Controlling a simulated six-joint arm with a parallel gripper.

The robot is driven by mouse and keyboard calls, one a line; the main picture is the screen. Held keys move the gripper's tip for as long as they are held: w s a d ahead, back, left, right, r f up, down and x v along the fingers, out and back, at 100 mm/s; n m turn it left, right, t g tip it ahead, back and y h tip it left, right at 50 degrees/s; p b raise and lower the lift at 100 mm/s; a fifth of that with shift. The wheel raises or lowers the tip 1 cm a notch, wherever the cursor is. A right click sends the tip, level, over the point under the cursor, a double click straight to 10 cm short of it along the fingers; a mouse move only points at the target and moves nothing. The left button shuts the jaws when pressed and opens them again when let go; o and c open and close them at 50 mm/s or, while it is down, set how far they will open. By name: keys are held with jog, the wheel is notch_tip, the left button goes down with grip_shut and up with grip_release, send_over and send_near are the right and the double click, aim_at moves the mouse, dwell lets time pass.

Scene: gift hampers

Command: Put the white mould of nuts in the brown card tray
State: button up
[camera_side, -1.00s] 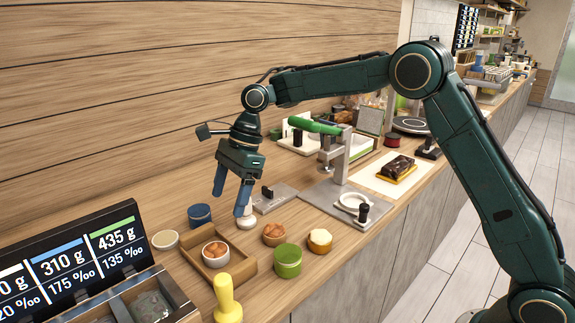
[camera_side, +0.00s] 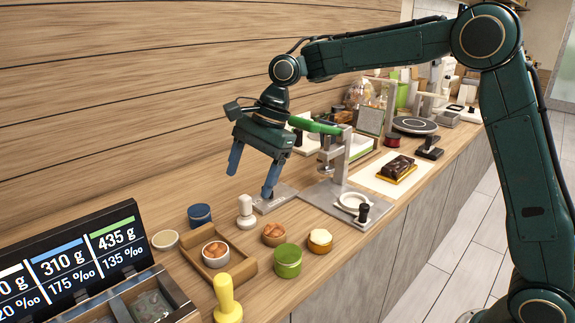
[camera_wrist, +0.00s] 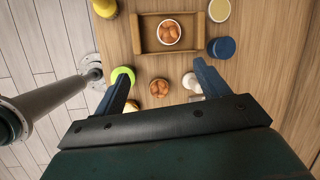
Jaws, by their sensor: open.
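The white mould of nuts (camera_side: 215,251) is a small white bowl filled with brown nuts. In the wrist view the white mould (camera_wrist: 169,32) lies within the walls of the tray (camera_wrist: 139,34), at the top of the picture. My gripper (camera_side: 250,184) is open and empty, raised above the counter behind and to the right of the tray. In the wrist view my gripper's fingers (camera_wrist: 162,72) are spread, with nothing held between them.
A metal press (camera_side: 342,165) stands to the right.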

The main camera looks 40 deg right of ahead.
jog(key=s+d+r+n+t+h, duration=0.1)
jog(key=s+d+r+n, duration=0.25)
jog(key=s, duration=0.45)
jog(key=s+d+r+n+t+h, duration=0.1)
jog(key=s+d+r+n, duration=0.2)
jog(key=s+n, duration=0.3)
jog(key=s+d+f+n+t+h, duration=0.1)
jog(key=s+d+f+n, duration=0.1)
jog(key=s, duration=0.6)
jog(key=s+d+f+n+t, duration=0.1)
jog(key=s+d+n, duration=0.3)
jog(key=s, duration=0.5)
jog(key=shift+d+f+h, duration=0.3)
jog(key=shift+f+h, duration=0.1)
jog(key=shift+f, duration=0.4)
